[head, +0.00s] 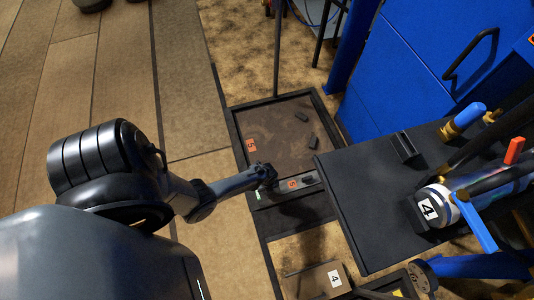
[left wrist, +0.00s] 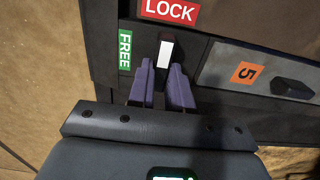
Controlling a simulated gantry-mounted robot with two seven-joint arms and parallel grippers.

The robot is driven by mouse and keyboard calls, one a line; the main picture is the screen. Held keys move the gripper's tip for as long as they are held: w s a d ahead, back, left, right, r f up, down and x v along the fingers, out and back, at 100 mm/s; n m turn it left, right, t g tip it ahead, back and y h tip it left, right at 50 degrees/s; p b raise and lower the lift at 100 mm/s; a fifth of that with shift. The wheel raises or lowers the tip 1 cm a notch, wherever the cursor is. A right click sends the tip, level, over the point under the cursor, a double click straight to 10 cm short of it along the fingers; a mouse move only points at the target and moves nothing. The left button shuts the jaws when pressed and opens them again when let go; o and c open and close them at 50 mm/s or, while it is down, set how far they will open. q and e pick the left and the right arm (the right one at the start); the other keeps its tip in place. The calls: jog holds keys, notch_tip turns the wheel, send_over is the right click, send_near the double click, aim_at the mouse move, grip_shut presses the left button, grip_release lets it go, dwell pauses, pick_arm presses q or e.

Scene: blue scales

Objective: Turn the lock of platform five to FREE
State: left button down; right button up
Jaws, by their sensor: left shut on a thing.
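Platform five (head: 285,110) is a dark framed tray in the middle of the head view, with an orange 5 label. On its front edge is a grey plate (head: 310,180) with another orange 5; this plate also shows in the left wrist view (left wrist: 225,70). My left gripper (head: 266,176) is at the left end of that edge. In the left wrist view, its purple fingers (left wrist: 163,88) are shut on the dark lock lever. The lever's white stripe (left wrist: 166,52) is upright, its top toward the red LOCK label (left wrist: 170,10). The green FREE label (left wrist: 125,50) is at left.
A black table (head: 350,200) with a number 4 cylinder (head: 440,205) stands at right. Blue cabinets (head: 400,70) stand behind it. A number 4 box (head: 315,280) lies in front. Small dark blocks (head: 301,116) lie on the tray.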

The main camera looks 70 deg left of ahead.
pick_arm(q)
jog(key=shift+a+r+n+p, duration=0.1)
jog(key=shift+n+p, duration=0.75)
jog(key=shift+n, duration=0.15)
jog(key=shift+n+p, duration=0.35)
jog(key=shift+n, duration=1.35)
jog(key=n, duration=0.3)
jog(key=shift+n+p, duration=0.3)
jog(key=shift+p, duration=0.1)
jog(key=n, duration=0.2)
jog(key=shift+n, duration=0.4)
jog(key=n, duration=0.6)
jog(key=shift+p, duration=0.35)
